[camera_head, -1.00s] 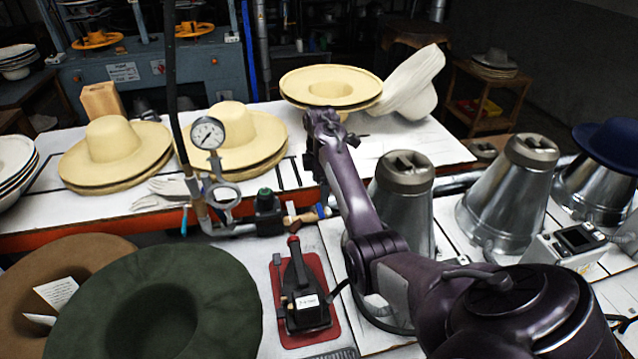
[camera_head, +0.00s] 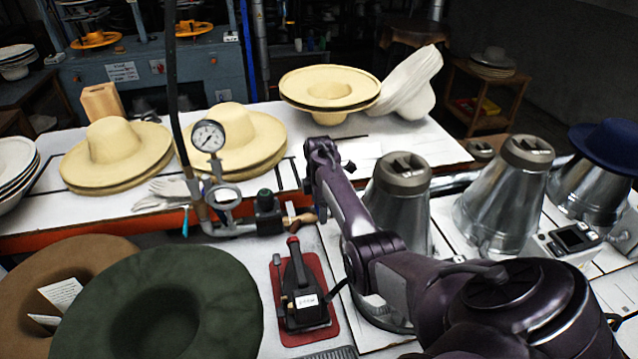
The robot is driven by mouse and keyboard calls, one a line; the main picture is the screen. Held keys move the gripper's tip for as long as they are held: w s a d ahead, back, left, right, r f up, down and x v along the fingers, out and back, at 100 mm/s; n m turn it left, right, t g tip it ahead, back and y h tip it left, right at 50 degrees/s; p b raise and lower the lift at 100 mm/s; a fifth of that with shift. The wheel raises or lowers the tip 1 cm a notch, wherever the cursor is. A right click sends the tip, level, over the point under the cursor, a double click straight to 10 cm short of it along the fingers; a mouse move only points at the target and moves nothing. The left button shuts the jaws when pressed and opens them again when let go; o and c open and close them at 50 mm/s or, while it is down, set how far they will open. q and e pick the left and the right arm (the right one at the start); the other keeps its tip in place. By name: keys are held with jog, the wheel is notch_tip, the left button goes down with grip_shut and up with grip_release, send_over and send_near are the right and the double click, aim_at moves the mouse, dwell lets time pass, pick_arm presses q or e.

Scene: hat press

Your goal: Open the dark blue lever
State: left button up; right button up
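My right gripper (camera_head: 312,186) reaches in from the right over the front edge of the white table, just right of the pipe fittings. Its fingers are small and dark, and I cannot tell whether they are apart. The pipe assembly has a pressure gauge (camera_head: 208,136), a black valve body (camera_head: 267,212) and a tan handle (camera_head: 300,219) close below the gripper. A small bright blue lever-like piece (camera_head: 185,222) hangs on its left side. I cannot pick out a dark blue lever for certain; my arm covers the area right of the tan handle. My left gripper is not in view.
Cream hats (camera_head: 115,153) and white gloves (camera_head: 166,192) lie on the table. A green hat (camera_head: 160,305) is at the front left. A black iron (camera_head: 303,290) rests on a red pad. Metal cones (camera_head: 508,195) stand on the right, close to my arm.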

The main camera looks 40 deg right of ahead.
jog(key=c, duration=1.3)
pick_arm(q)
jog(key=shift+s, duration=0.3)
